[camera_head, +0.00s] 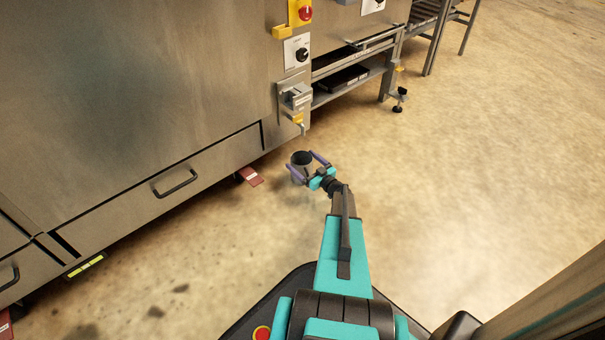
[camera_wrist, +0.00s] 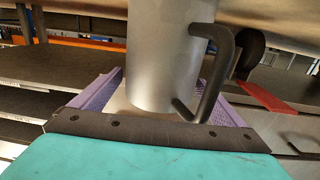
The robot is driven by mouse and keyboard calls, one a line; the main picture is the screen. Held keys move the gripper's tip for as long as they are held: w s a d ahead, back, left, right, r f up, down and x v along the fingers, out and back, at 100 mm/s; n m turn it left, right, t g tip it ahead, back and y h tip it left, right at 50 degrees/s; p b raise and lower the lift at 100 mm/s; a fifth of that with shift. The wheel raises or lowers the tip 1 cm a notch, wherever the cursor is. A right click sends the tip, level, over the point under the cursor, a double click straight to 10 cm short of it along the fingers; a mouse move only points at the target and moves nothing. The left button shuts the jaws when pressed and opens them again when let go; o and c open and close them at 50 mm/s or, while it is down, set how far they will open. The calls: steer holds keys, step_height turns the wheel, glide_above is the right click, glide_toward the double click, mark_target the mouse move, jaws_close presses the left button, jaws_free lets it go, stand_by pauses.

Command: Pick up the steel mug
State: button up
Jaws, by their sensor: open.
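The steel mug (camera_head: 299,171) is a grey cylinder with a dark open top, seen in front of the steel machine in the head view. In the wrist view the steel mug (camera_wrist: 162,55) fills the upper middle, with its dark handle on the right. My gripper (camera_head: 302,161) has its two purple fingers on either side of the mug. In the wrist view my gripper (camera_wrist: 165,88) is open around the mug, and the mug hides part of the fingers. I cannot tell what the mug rests on.
The steel machine (camera_head: 120,110) with a drawer handle (camera_head: 176,184) stands at the left. A bracket with a small tap-like part (camera_head: 297,108) juts from its corner, just above the mug in the picture. A red pedal (camera_head: 250,176) is near the floor. The floor (camera_head: 480,170) at the right is clear.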

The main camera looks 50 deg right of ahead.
stand_by(0.4)
steer(key=c, duration=1.9)
steer(key=shift+r, duration=0.1)
steer(key=s+d+r+p, duration=0.1)
steer(key=s+d+p, duration=0.1)
steer(key=s+d, duration=0.1)
steer(key=s+d+r+p, duration=0.2)
steer(key=s+d+p, duration=0.1)
steer(key=s, duration=0.3)
steer(key=s+d+r+p, duration=0.2)
steer(key=s+p, duration=0.1)
steer(key=s, duration=0.1)
steer(key=shift+s+d, duration=0.2)
steer(key=shift+d, duration=0.2)
